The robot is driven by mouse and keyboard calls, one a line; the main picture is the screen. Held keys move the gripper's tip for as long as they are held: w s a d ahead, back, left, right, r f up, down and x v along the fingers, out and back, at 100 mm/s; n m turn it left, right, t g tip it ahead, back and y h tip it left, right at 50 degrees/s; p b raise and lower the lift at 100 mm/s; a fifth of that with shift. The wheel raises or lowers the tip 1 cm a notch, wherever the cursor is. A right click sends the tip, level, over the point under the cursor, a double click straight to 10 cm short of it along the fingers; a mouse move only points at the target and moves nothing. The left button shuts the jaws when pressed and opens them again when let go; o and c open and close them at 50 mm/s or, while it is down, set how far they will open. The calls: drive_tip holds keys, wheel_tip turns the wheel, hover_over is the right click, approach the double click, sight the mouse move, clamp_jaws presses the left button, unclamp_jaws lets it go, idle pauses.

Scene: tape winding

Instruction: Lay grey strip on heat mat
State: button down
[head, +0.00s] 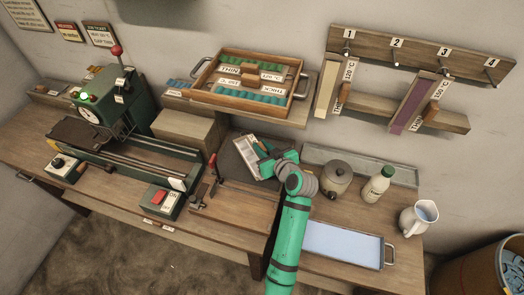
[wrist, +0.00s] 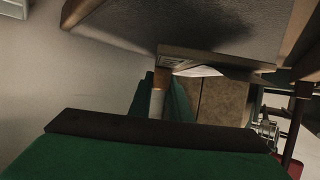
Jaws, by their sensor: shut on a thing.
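The grey strip (head: 246,150) shows in the head view as a pale, tilted piece at my gripper (head: 264,152), which is shut on its handle. In the wrist view the wooden handle (wrist: 158,92) sits at the green jaws. The dark grey heat mat (head: 230,163) lies on the bench around and under the strip. A dark slab (wrist: 200,30) fills the top of the wrist view; I cannot tell whether it is the mat. My gripper hides part of the strip, and I cannot tell whether the strip touches the mat.
A wooden tray (head: 203,91) of green pieces stands behind. A green machine (head: 128,100) and red switch box (head: 160,200) are at left. A pot (head: 336,178), bottle (head: 377,184), jug (head: 416,217) and blue tray (head: 340,243) are at right. Strips hang from numbered wall hooks.

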drive_tip(key=shift+f, duration=1.2)
drive_tip(key=c, duration=1.6)
unclamp_jaws()
drive_tip(key=shift+f, duration=0.1)
drive_tip(key=shift+c, duration=0.2)
drive_tip(key=v, duration=1.2)
drive_tip(key=shift+w, duration=0.15)
drive_tip(key=shift+a, duration=0.1)
